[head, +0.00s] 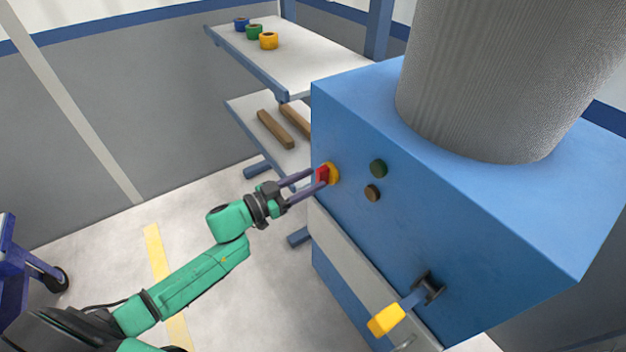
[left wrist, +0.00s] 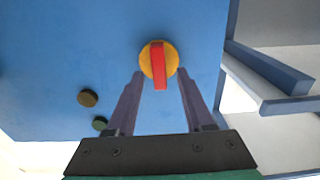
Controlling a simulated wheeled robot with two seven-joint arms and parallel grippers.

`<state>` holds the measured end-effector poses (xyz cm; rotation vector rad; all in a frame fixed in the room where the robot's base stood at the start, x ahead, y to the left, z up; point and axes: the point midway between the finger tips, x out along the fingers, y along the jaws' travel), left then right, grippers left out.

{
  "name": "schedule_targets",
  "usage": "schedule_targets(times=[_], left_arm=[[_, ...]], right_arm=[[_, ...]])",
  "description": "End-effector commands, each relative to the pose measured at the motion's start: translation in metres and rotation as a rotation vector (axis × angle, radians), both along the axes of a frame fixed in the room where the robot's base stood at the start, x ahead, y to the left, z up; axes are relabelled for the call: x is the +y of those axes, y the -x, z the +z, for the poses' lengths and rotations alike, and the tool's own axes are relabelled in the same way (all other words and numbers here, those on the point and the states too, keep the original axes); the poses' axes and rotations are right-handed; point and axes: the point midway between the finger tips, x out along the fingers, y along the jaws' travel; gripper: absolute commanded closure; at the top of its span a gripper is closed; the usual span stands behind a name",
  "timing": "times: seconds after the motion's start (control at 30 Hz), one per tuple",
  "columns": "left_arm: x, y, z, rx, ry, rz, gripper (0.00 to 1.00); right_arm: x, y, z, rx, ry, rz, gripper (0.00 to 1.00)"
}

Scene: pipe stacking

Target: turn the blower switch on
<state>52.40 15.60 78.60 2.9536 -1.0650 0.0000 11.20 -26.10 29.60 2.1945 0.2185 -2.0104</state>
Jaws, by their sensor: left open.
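The blower switch (head: 328,174) is a red bar handle on a round yellow plate, on the left part of the blue machine's front face. It also shows in the left wrist view (left wrist: 158,63), with the red bar close to upright there. My left gripper (head: 318,176) is open, with its two fingers pointing at the switch. In the left wrist view (left wrist: 160,75) the fingers lie on either side of the red bar, with a gap on both sides. I cannot tell how deep the fingertips reach. My right gripper is not in view.
The blue machine (head: 450,220) carries a green button (head: 378,168), a brown button (head: 372,193) and a yellow-handled lever (head: 387,319). A grey ribbed duct (head: 500,80) rises from its top. A shelf (head: 300,55) with tape rolls stands behind. Open floor lies left.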

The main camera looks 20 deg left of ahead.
Motion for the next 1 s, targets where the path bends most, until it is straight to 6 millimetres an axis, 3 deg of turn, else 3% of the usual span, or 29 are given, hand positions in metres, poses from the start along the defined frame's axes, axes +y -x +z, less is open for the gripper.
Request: schedule_targets(times=[0.33,0.37,0.47,0.5,1.0], left_arm=[[-0.0086,-0.0095,-0.0001,-0.001,-0.002,-0.001,0.47],[-0.0085,-0.0095,0.0,-0.001,-0.002,-0.001,0.55],[-0.0083,-0.0094,-0.0001,0.0,-0.001,-0.001,0.93],[-0.0083,-0.0094,-0.0001,-0.001,-0.002,-0.001,1.0],[-0.0085,-0.0089,0.0001,-0.05,-0.06,0.0,1.0]], right_arm=[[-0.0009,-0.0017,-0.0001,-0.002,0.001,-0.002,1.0],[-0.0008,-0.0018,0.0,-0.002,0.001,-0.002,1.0],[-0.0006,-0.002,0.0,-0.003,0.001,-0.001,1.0],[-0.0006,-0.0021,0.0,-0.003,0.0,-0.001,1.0],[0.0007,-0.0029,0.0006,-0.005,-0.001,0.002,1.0]])
